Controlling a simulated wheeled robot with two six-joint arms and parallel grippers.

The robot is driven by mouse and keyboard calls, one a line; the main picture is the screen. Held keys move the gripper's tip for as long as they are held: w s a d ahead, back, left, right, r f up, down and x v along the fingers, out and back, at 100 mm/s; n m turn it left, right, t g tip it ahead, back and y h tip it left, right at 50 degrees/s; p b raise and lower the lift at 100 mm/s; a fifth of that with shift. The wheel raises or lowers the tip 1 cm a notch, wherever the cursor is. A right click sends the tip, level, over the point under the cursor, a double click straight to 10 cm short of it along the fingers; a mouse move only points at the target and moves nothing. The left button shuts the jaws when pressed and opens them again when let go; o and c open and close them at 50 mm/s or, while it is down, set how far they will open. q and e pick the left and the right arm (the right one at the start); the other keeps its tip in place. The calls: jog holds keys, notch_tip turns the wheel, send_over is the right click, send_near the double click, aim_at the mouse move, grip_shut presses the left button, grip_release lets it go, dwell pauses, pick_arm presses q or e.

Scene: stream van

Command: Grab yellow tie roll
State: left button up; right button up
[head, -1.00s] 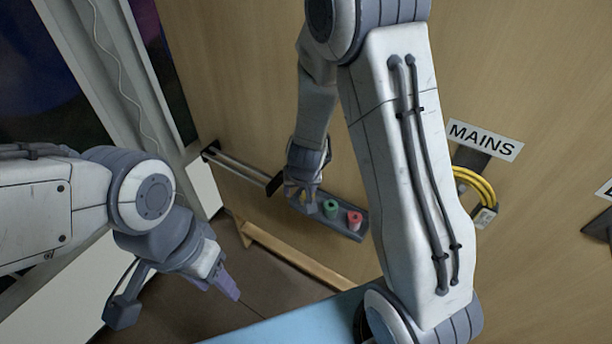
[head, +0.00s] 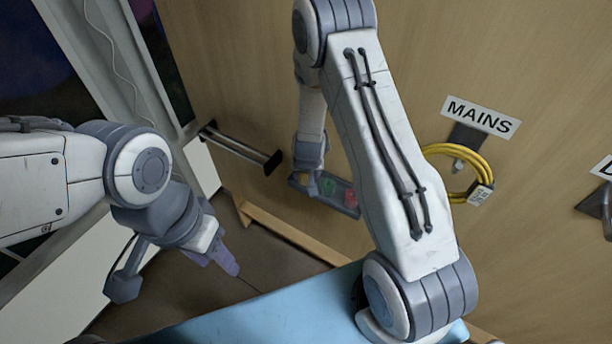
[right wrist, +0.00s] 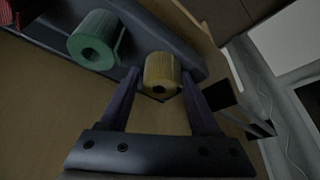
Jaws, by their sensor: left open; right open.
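The yellow tie roll (right wrist: 162,73) sits in a grey tray (right wrist: 160,32) on the wooden wall. In the right wrist view it lies between the tips of my open right gripper (right wrist: 160,88), one finger on each side; I cannot tell whether they touch it. In the head view the roll (head: 306,180) is mostly hidden by my right gripper (head: 309,174), which is at the left end of the tray (head: 345,208). My left gripper (head: 222,258) is open and empty at the lower left, away from the tray.
A green roll (right wrist: 96,40) and a red roll (head: 350,197) stand in the same tray. Two rails (head: 235,146) are on the wall left of it. A coiled yellow cable (head: 484,167) hangs under the MAINS sign (head: 481,117). A blue surface (head: 270,315) is below.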

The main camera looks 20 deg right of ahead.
jog(key=shift+w+f, duration=0.1)
jog(key=shift+f, duration=0.1)
grip_shut()
jog(key=shift+r, duration=0.1)
